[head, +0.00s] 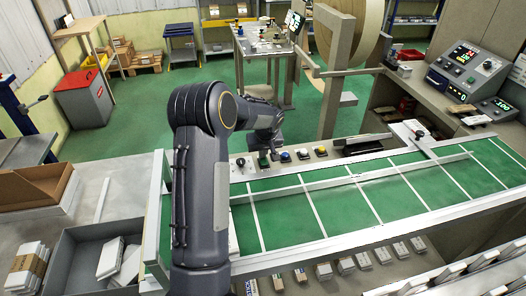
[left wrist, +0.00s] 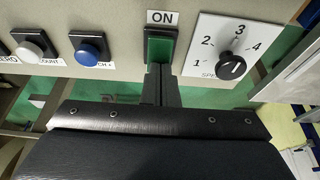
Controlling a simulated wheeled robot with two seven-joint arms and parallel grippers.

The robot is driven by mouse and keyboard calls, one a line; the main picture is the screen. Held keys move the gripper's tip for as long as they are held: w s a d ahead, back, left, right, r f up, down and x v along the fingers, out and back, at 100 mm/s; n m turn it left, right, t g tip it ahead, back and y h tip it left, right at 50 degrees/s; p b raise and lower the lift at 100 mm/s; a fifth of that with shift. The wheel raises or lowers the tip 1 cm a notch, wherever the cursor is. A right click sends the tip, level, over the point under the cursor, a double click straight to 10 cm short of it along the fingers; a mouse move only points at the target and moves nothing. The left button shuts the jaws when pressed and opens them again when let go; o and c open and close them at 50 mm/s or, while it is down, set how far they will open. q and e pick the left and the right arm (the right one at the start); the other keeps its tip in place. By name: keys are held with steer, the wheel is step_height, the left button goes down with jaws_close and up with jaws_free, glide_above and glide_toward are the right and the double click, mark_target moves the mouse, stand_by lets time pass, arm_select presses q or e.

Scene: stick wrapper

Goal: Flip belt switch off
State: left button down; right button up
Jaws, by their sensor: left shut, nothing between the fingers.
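The belt switch (left wrist: 160,46) is a green rocker in a dark frame under an "ON" label in the left wrist view. In the head view the switch (head: 262,159) is a small green patch on the panel at the near end of the button row. My left gripper (left wrist: 161,74) is shut and empty, its fingertips overlapping the switch's lower edge in the left wrist view. I cannot tell whether they touch it. In the head view my left gripper (head: 274,152) is small and partly hidden by its wrist. My right gripper is not in view.
A speed dial (left wrist: 231,66) sits right of the switch in the left wrist view. A blue button (left wrist: 90,50) and a white button (left wrist: 31,50) sit left of it. The green conveyor belt (head: 340,208) runs in front of the panel. A grey bin (head: 72,262) stands at lower left.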

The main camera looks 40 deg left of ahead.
arm_select(q)
steer(key=shift+a+f+h, duration=0.1)
steer(key=shift+f+h, duration=0.05)
steer(key=shift+h, duration=0.15)
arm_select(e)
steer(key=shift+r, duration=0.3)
arm_select(q)
steer(key=shift+s+f, duration=0.1)
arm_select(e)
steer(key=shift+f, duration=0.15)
arm_select(q)
steer(key=shift+s+d+b, duration=0.1)
steer(key=shift+d+b, duration=0.2)
steer(key=shift+b, duration=0.1)
steer(key=shift+s+d, duration=0.35)
steer(key=shift+d, duration=0.05)
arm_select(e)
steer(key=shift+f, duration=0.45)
